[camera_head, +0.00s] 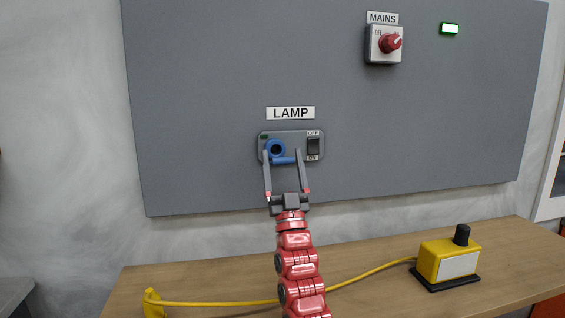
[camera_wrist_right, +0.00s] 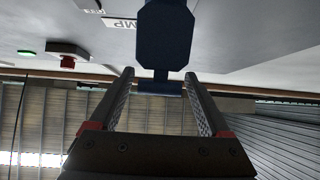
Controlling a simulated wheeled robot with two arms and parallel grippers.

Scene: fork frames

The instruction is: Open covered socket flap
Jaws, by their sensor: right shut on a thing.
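The grey lamp socket plate (camera_head: 318,134) is on the panel under the LAMP label. It has a blue round socket (camera_head: 275,148) with a dark centre. The blue flap (camera_head: 284,160) shows as a bar at the socket's lower edge and seems to stand out from the plate. In the right wrist view the flap (camera_wrist_right: 165,35) is a dark blue eight-sided plate with a narrow tab at its end. My right gripper (camera_head: 281,154) has its fingers either side of that tab, shut on it; it also shows in the wrist view (camera_wrist_right: 160,75). My left gripper is out of view.
A dark rocker switch (camera_head: 313,147) sits right of the socket. The red mains switch (camera_head: 390,43) is higher on the panel. On the wooden bench (camera_head: 220,275) stand a yellow box (camera_head: 447,262) with a black knob and a yellow cable (camera_head: 215,303).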

